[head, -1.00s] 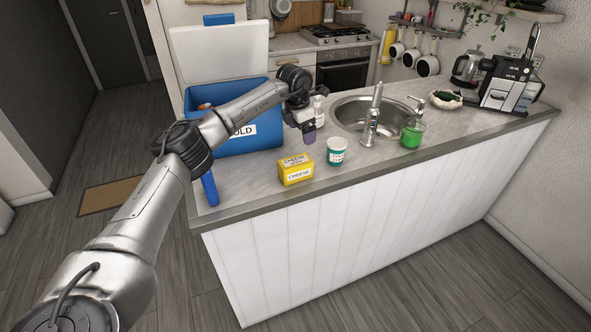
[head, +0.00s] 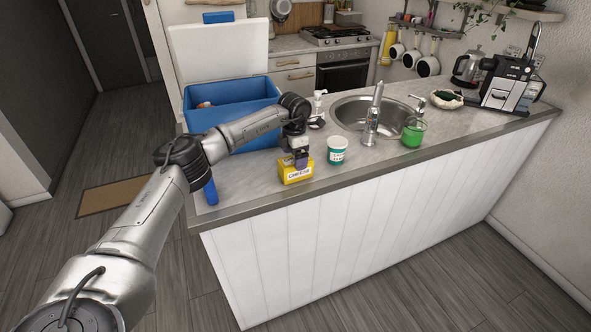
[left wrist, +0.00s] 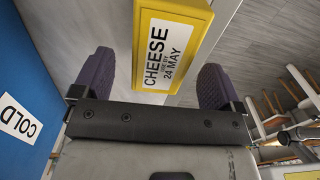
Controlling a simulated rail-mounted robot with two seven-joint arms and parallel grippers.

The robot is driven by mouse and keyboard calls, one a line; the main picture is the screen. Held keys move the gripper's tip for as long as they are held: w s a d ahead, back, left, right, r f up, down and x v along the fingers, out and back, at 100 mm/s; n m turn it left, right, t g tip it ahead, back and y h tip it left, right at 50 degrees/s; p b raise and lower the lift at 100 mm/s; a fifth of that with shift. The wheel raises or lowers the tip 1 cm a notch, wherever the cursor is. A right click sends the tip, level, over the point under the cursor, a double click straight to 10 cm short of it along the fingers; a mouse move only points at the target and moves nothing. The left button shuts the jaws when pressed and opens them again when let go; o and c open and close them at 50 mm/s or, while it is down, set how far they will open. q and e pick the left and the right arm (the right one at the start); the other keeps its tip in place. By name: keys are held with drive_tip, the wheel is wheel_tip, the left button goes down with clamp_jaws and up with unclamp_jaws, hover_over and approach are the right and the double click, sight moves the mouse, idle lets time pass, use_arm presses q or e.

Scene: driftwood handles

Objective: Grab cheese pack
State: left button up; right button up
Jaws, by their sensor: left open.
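The cheese pack (head: 297,175) is a yellow block with white labels, standing on the counter near its front edge. In the left wrist view the pack (left wrist: 160,45) shows its "CHEESE" label with "24 MAY". My left gripper (head: 300,160) is right at the top of the pack in the head view and hides part of it. In the left wrist view its two purple fingers (left wrist: 155,80) are spread wide, one on each side of the pack, with gaps showing. It is open and holds nothing. My right gripper is not in view.
A green and white tub (head: 337,151) stands just right of the pack. A blue "COLD" bin (head: 235,95) is behind to the left, and a blue upright object (head: 210,190) is at the left corner. The sink faucet (head: 372,115) and green cup (head: 413,133) stand further right.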

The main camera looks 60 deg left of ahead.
use_arm(q)
drive_tip(key=shift+d+f+b, duration=0.1)
drive_tip(key=shift+f+b, duration=0.55)
drive_tip(key=shift+f, duration=2)
drive_tip(key=c, duration=1.1)
drive_tip(key=shift+r, duration=0.2)
